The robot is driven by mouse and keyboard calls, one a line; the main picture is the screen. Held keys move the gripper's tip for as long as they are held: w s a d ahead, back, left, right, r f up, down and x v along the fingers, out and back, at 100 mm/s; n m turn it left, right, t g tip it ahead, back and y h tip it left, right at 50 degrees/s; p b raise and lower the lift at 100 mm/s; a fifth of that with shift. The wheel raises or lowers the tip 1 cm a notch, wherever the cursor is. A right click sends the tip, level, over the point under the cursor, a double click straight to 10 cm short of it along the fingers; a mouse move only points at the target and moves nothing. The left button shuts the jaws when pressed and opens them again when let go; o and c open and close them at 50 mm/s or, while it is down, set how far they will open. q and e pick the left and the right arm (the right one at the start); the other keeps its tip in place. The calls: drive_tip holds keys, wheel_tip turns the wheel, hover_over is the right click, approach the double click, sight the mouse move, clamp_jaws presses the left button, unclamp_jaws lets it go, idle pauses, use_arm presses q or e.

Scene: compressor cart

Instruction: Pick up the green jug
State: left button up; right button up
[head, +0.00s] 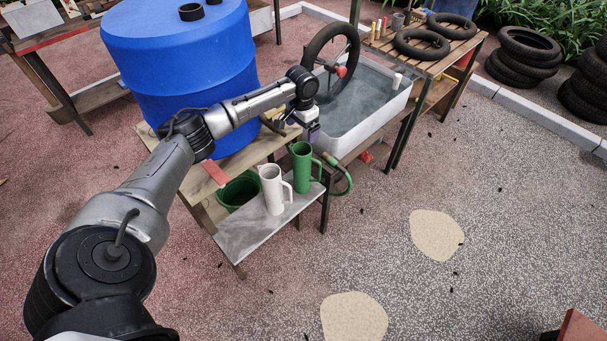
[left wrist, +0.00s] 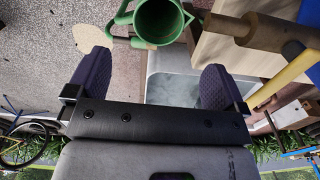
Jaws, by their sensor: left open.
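The green jug (head: 301,165) stands upright on the grey shelf (head: 240,236) in the head view, beside a white jug (head: 272,190). My left gripper (head: 312,133) is just above and behind the green jug, near the trough's corner. In the left wrist view the jug's open mouth (left wrist: 158,18) shows at the top edge, with its handle to the left. The two purple fingers of my left gripper (left wrist: 153,78) are wide apart with nothing between them. The jug lies beyond the fingertips, apart from them. My right gripper is not in view.
A blue barrel (head: 185,70) stands behind my left arm. A white water trough (head: 365,125) with a wheel (head: 318,52) is to the right. A green bucket (head: 238,190) is left of the white jug. Tyres (head: 452,28) lie on a bench.

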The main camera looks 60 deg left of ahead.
sight(302, 159)
use_arm(q)
drive_tip(key=shift+d+f+b, duration=0.15)
drive_tip(key=shift+f+b, duration=1)
drive_tip(key=shift+f, duration=3.2)
drive_tip(key=c, duration=1.3)
drive_tip(key=shift+r, duration=0.2)
